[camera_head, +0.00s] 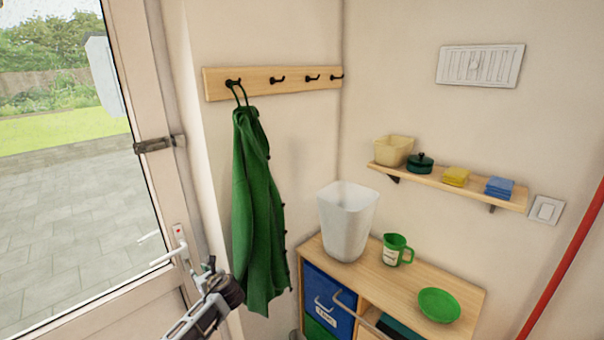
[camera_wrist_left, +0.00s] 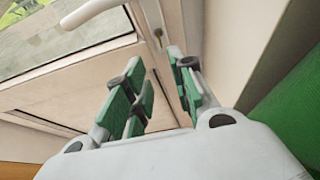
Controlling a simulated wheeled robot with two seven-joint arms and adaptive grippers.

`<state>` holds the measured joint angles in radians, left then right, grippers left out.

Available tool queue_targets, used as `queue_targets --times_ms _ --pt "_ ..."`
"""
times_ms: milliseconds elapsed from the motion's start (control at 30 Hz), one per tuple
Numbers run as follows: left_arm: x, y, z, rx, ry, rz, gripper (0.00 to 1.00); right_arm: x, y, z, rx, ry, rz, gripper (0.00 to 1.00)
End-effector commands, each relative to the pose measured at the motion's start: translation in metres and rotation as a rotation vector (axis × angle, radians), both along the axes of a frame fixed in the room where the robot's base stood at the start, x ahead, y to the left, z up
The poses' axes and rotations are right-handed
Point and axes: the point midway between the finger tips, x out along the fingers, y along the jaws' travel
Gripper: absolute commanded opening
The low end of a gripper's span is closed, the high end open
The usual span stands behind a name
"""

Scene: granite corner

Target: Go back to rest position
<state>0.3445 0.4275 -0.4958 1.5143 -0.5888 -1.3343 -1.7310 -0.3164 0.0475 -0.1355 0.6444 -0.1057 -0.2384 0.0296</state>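My left gripper (camera_head: 209,266) is at the lower left of the head view, in front of the door and close to its white handle (camera_head: 172,252). In the left wrist view its two green-padded fingers (camera_wrist_left: 162,88) stand apart with nothing between them. The door handle also shows at the top of the left wrist view (camera_wrist_left: 88,12), beyond the fingers and apart from them. The green coat (camera_head: 260,210) hangs just right of the gripper in the head view. My right gripper is not in view.
The door (camera_head: 160,120) with its glass pane is at the left. A hook rail (camera_head: 300,84) holds the coat. A wall shelf (camera_head: 440,184) is above.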

Motion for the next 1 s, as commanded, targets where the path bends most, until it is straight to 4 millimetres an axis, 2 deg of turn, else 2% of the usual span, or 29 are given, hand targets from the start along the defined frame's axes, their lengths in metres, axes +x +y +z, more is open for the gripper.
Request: queue_targets --times_ms 167,467,767,1000 --pt "-0.008 0.0 -0.045 -0.087 -0.002 0.016 0.25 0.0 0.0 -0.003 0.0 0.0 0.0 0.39" --pt "-0.036 -0.004 -0.151 -0.318 -0.02 0.082 0.25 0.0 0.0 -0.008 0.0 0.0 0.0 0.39" --pt "-0.082 -0.012 -0.251 -0.551 -0.04 0.199 0.25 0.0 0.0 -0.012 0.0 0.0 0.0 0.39" --pt "-0.13 -0.021 -0.326 -0.729 -0.06 0.326 0.25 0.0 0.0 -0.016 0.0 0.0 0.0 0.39"
